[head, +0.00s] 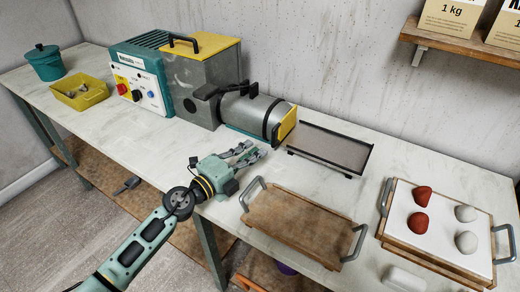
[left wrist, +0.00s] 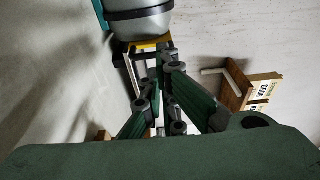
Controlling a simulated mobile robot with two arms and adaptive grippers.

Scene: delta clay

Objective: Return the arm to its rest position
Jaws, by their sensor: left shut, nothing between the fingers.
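My left arm reaches in from the lower left in the head view. Its gripper (head: 246,154) is over the front part of the table (head: 150,137), in front of the extruder machine (head: 210,85). The fingers are shut with nothing between them. The fingers (left wrist: 170,100) also show in the left wrist view, with the machine's grey barrel (left wrist: 140,22) above them. My right gripper is not in view.
An empty wooden tray (head: 290,225) with grey handles lies right of the gripper. A white-topped tray (head: 440,232) holds red and grey clay lumps. A dark-framed rack (head: 330,150) stands by the machine outlet. A yellow bin (head: 80,95) and teal pot (head: 46,65) stand far left.

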